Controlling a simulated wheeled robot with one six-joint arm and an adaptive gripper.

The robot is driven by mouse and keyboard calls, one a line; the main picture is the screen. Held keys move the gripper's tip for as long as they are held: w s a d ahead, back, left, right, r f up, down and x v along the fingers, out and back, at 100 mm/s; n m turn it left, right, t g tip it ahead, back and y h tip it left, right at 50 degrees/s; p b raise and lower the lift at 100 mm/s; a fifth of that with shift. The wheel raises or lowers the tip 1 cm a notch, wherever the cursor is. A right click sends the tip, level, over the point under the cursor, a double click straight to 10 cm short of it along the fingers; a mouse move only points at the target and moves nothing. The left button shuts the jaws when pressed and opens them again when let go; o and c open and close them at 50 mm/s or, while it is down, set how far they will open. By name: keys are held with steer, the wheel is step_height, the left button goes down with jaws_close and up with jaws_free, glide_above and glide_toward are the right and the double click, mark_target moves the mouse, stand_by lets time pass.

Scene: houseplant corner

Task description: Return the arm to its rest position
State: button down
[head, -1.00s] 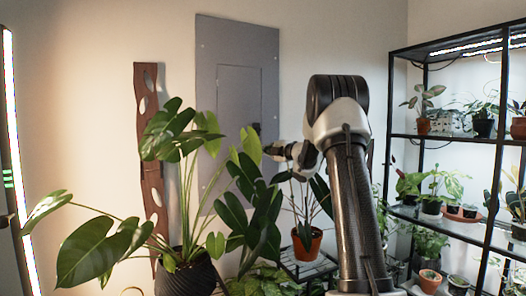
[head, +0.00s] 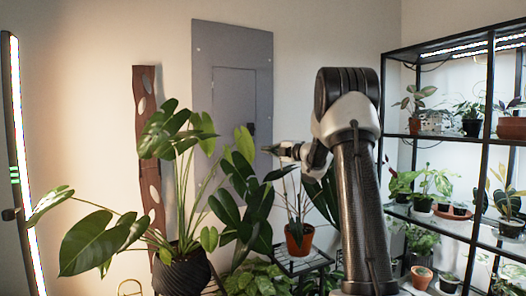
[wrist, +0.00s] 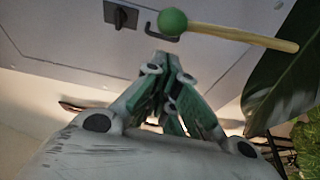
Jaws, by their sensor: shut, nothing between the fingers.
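My gripper (head: 270,149) is in front of the grey wall panel (head: 203,90), just right of the black latch (head: 250,128) on its inner door. In the wrist view my gripper (wrist: 165,58) has its green-sided fingers closed together with nothing between them. The panel also fills the top of the wrist view, with a dark latch (wrist: 121,15) at upper left. My arm is raised, its elbow bent high, with the forearm reaching away toward the panel.
A large potted plant (head: 182,270) stands left of the arm. A terracotta pot (head: 299,240) sits on a black stand below the gripper. A black plant shelf (head: 387,150) is at right. A green-headed wooden stick (wrist: 172,22) shows beyond the fingertips; its support is unclear.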

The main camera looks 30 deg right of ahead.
steer(key=s+d+f+m+g+h, duration=0.7)
steer(key=s+d+f+m+h, duration=0.3)
steer(key=s+d+f+m, duration=0.45)
steer(key=s+a+f+m+g+y, duration=0.1)
steer(key=s+a+m+g, duration=0.25)
steer(key=s+a, duration=0.55)
steer(key=s+a+f+m+g, duration=0.25)
steer(key=s+a+m, duration=0.25)
steer(key=s, duration=0.9)
steer(key=s+a+r+y, duration=0.1)
steer(key=s+a, duration=0.4)
steer(key=a, duration=0.3)
steer(key=s+a+r+n+y, duration=0.1)
steer(key=s+a+r+y, duration=0.1)
steer(key=s+a, duration=0.4)
steer(key=a, duration=0.3)
steer(key=shift+s+r, duration=0.2)
steer(key=shift+r, duration=0.05)
